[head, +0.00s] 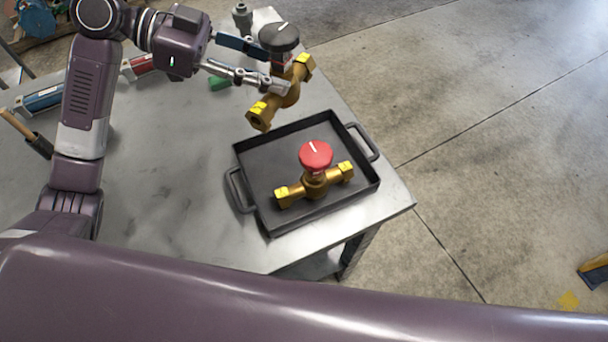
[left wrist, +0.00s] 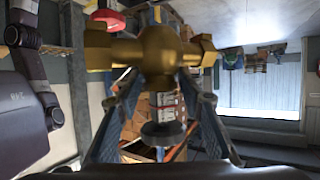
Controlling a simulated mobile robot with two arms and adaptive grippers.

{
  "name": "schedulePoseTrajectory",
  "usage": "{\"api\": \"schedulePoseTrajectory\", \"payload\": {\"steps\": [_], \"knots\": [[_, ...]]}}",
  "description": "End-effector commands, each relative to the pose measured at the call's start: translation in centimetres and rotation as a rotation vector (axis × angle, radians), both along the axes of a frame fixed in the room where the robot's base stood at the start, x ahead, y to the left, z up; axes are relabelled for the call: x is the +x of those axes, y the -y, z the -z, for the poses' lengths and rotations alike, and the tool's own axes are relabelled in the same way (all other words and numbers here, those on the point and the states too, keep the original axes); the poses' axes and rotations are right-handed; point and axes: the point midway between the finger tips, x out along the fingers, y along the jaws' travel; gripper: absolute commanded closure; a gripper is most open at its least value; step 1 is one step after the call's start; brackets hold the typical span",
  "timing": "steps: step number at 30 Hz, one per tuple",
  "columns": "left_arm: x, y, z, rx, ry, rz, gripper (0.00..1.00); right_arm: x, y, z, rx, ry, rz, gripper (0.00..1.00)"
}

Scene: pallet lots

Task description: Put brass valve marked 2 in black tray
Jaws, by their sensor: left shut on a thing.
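A brass valve with a black knob (head: 265,110) is held in my left gripper (head: 277,70), tilted and above the far side of the black tray (head: 245,165). The gripper is shut on it just below the knob. The left wrist view shows its brass body (left wrist: 158,48) between the fingers (left wrist: 160,95), with the dark knob near the bottom. A second brass valve with a red knob (head: 315,180) stands in the tray, knob up. My right gripper is not in view.
The tray sits near the right corner of the grey metal table (head: 165,190). A grey fitting (head: 242,18), a green item (head: 218,83), a red item (head: 138,66) and a blue item (head: 40,98) lie further back. The tray's far part is clear.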

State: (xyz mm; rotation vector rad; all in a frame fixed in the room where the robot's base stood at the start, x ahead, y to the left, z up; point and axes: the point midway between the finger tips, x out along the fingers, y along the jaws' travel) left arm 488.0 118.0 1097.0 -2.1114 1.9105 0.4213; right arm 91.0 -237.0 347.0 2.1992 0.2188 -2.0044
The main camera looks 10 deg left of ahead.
Motion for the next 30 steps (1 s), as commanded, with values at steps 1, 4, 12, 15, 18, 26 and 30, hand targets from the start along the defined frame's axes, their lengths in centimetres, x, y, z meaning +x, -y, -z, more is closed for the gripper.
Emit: {"api": "schedulePoseTrajectory", "payload": {"steps": [1,4,12,15,18,26,30], "knots": [[0.4,0.4,-0.4,-0.006,0.009,0.034,1.00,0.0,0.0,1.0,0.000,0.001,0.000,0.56],[0.6,0.8,-1.1,-0.005,0.007,0.098,1.00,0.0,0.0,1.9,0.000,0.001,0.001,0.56],[0.8,1.4,-2.7,-0.005,0.005,0.203,1.00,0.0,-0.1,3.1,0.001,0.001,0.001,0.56],[0.8,1.4,-2.4,-0.006,0.001,0.215,1.00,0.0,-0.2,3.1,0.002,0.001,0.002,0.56],[0.7,1.4,-0.9,-0.005,-0.003,0.218,1.00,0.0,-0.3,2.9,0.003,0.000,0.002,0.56],[0.7,1.4,5.3,-0.007,-0.005,0.216,1.00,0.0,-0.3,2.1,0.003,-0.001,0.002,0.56],[0.7,1.4,8.6,-0.007,-0.003,0.216,1.00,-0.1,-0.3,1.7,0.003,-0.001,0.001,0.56]]}}
